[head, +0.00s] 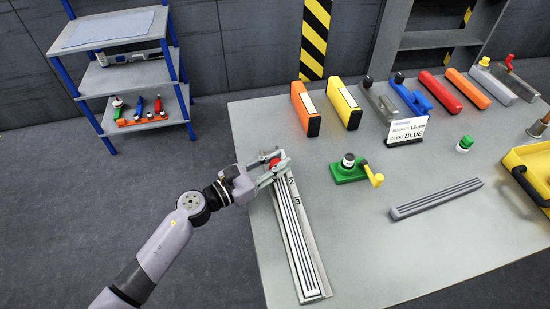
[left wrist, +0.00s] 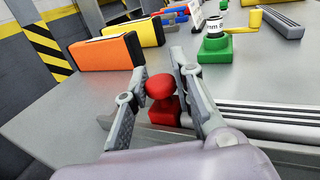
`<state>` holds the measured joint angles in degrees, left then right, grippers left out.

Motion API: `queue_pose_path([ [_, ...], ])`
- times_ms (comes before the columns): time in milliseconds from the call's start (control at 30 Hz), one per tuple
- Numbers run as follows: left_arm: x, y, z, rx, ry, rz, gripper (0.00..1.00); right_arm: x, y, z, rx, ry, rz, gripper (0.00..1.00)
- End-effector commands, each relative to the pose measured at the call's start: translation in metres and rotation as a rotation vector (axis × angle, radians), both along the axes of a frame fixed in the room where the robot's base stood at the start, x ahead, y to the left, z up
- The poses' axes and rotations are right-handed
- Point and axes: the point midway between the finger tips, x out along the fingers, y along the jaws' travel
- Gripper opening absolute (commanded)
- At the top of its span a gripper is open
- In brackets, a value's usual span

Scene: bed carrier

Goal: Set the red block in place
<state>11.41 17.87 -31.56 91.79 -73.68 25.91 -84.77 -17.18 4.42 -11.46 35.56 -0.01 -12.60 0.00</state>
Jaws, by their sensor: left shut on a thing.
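The red block (left wrist: 166,110) has a round red knob on top; it also shows in the head view (head: 274,162), partly covered by the fingers. My left gripper (head: 268,171) is shut on it, with one finger on each side of the knob in the left wrist view (left wrist: 160,72). The block is at the far end of a long grey tray (head: 322,291) that holds a grooved bar (head: 298,240). The numbers 2 and 3 show near that end. I cannot tell whether the block rests fully on the tray floor. My right gripper is not in view.
A green clamp (head: 347,172) with a yellow handle stands right of the tray. A loose grooved bar (head: 436,198), a small sign (head: 406,131) and a yellow crate (head: 530,158) are further right. Several coloured blocks line the back edge. A shelf (head: 125,75) stands back left.

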Motion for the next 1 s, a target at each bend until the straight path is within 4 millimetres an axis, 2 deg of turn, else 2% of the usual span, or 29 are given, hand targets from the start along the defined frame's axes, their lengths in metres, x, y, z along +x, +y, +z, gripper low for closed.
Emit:
queue_pose_path([
  [333, 0.0, 0.0, 0.0, -0.001, 0.002, 0.001, 0.43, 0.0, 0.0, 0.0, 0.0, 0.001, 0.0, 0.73],
  [667, -0.001, 0.003, -0.001, 0.0, 0.002, 0.002, 0.43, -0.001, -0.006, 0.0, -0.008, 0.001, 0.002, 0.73],
  [767, -0.007, 0.012, -0.001, -0.001, 0.003, 0.003, 0.43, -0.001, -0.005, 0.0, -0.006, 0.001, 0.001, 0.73],
  [1000, -0.035, 0.053, -0.002, 0.001, 0.004, 0.003, 0.43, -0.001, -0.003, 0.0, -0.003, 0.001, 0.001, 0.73],
])
